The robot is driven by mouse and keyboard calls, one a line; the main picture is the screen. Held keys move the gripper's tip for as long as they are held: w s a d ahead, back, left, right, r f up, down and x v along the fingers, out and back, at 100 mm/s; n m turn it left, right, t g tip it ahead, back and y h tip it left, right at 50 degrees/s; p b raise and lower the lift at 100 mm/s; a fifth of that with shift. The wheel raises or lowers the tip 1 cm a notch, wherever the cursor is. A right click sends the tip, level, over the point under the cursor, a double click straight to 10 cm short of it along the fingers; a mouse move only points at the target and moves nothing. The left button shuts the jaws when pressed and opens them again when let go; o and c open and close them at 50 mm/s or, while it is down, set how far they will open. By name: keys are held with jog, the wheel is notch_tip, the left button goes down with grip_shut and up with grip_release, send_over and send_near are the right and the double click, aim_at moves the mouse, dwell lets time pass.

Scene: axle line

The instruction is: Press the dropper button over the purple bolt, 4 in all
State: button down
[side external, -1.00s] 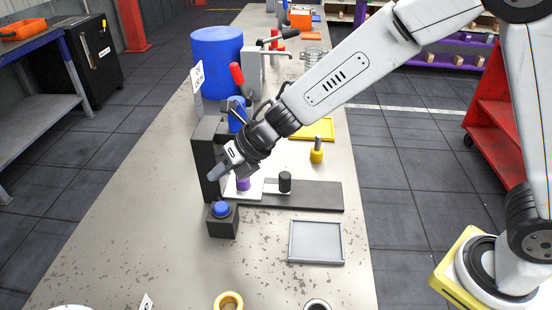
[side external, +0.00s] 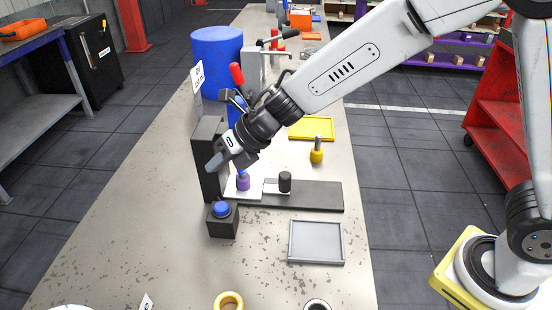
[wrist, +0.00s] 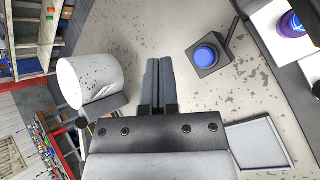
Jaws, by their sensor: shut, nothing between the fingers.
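The blue dropper button (side external: 222,209) sits on a small dark box at the front end of the dark rail; it also shows in the wrist view (wrist: 206,56). The purple bolt (side external: 243,182) stands upright on a white plate on the rail, with a bluish part at its top; in the wrist view it is at the upper right (wrist: 291,25). My gripper (side external: 213,164) is shut and empty, in the air above the button box in the side view. In the wrist view its closed fingers (wrist: 158,62) are to the left of the button, not touching it.
A dark upright post (side external: 208,150) stands behind the button box. A black cylinder (side external: 285,182) stands on the rail (side external: 318,195). An empty grey tray (side external: 316,242) lies in front. A yellow bolt (side external: 317,152) and a large blue drum (side external: 215,60) stand farther back.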

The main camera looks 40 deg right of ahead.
aim_at(219, 206)
jog(key=shift+f, duration=4.2)
jog(key=shift+f, duration=0.75)
jog(key=shift+s+f, duration=0.1)
jog(key=shift+f, duration=0.4)
jog(key=shift+d, duration=0.1)
dwell(0.4)
jog(key=shift+r, duration=1.2)
jog(key=shift+r, duration=0.1)
jog(key=shift+r, duration=2.45)
